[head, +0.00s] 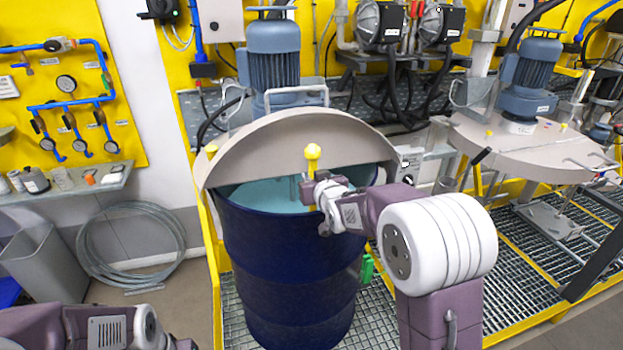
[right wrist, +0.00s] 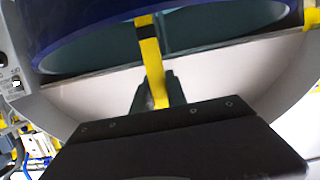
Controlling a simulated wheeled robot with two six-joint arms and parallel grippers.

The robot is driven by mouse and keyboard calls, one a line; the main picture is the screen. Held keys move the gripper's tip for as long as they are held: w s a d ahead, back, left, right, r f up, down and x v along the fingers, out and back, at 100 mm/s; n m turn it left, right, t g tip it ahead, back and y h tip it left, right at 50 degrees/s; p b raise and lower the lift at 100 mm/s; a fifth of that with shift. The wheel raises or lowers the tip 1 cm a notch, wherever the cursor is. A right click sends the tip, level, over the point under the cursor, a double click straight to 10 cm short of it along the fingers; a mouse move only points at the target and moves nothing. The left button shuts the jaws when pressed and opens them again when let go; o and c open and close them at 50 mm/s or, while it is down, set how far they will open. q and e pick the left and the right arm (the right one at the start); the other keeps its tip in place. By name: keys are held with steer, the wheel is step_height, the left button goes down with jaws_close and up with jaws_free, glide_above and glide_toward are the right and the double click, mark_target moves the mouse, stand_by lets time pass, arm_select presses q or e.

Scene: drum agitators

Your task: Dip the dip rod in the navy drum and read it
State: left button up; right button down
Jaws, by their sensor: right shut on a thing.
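The navy drum (head: 290,260) stands in the middle of the head view. A beige half lid (head: 290,140) covers its back part, and teal shows inside the open front part. My right gripper (head: 318,190) is over the drum's opening, shut on the yellow dip rod (head: 312,155), whose top shows above the fingers. In the right wrist view the yellow rod (right wrist: 152,65) with a black band runs from the fingers (right wrist: 158,95) toward the drum opening. The rod's far end is hidden. My left gripper (head: 178,343) is at the bottom left, mostly cut off.
A blue-grey motor (head: 273,55) stands behind the half lid. A grating floor (head: 510,280) lies around the drum. A hose coil (head: 130,245) and a grey bin (head: 45,265) are at the left.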

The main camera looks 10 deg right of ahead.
steer(key=shift+r, duration=0.1)
steer(key=shift+r+p, duration=0.7)
steer(key=shift+r, duration=0.3)
step_height(320, 180, up, 33)
steer(key=p, duration=2.6)
